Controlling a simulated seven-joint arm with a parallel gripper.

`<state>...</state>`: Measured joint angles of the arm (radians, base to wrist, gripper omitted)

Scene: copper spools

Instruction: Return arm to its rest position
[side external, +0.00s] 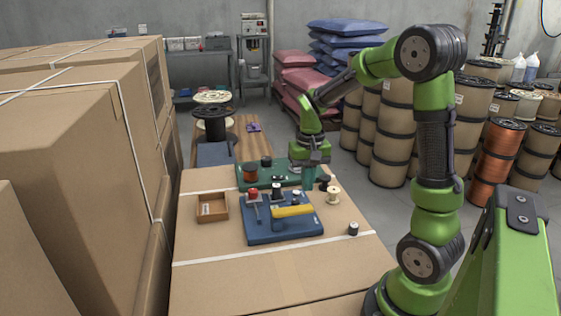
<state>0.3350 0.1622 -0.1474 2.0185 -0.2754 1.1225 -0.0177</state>
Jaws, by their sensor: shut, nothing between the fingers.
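My green arm reaches over a cardboard-topped work surface (200,278). My gripper (309,180) points down above the right end of the green board (248,183), close to a small dark spool (324,183). It is shut and holds nothing. A copper-coloured spool (249,173) and a dark spool (266,161) stand on the green board. In front lies a blue board (260,236) with a yellow bar (292,211), a red-topped piece (252,193) and small spools on it. The fingertips are small in this view, and whether they touch anything is unclear.
A small wooden tray (212,208) sits left of the blue board. A cream spool (333,195) and a dark spool (353,229) stand on the right. Tall cardboard boxes (75,150) wall off the left side. Large drums (395,130) stand behind on the right. The front cardboard is clear.

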